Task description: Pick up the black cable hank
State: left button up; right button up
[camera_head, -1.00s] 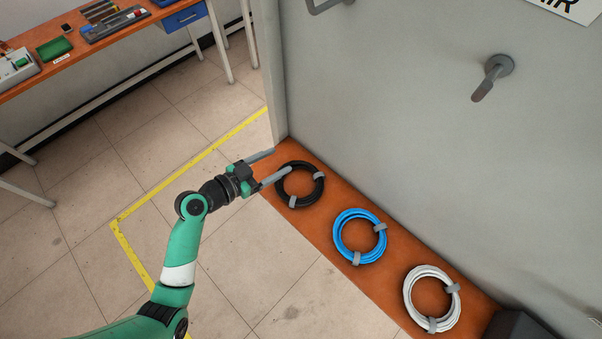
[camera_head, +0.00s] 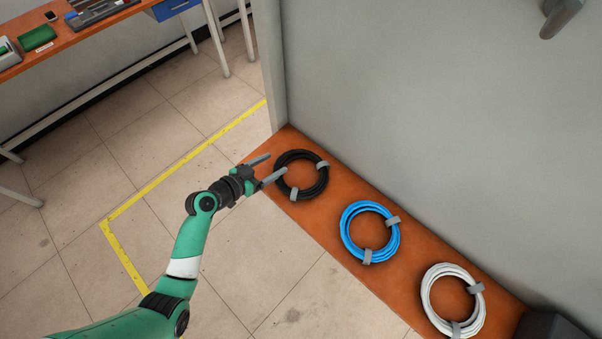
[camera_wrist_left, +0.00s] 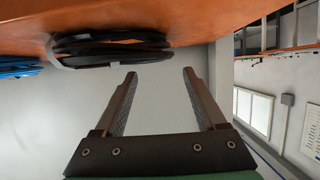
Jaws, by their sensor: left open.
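The black cable hank (camera_head: 322,182) is a coiled ring with two grey ties, lying on an orange-brown board (camera_head: 303,225) at the foot of a grey wall. It is the uppermost of three hanks in the head view. My left gripper (camera_head: 275,167) is open, with its fingers at the hank's left edge. In the left wrist view the black hank (camera_wrist_left: 110,48) shows edge-on beyond the open fingers (camera_wrist_left: 160,75), off to the left of the gap, with nothing between them. Whether a finger touches the hank I cannot tell. My right gripper is not in view.
A blue hank (camera_head: 346,232) and a white hank (camera_head: 429,300) lie on the same board, further down to the right. The grey wall (camera_head: 420,110) rises right behind the board. Tiled floor (camera_head: 250,260) with yellow tape is clear on the left. A workbench (camera_head: 75,40) stands at the upper left.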

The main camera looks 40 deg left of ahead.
aim_at(283, 159)
pick_arm(q)
jog(key=w+f+b, duration=0.1)
jog(key=w, duration=0.1)
jog(key=w+f+b, duration=0.1)
jog(key=w, duration=0.1)
jog(key=shift+a+f, duration=0.1)
jog(key=shift+f, duration=0.25)
jog(key=shift+w+f, duration=0.1)
jog(key=shift+w, duration=0.25)
grip_shut()
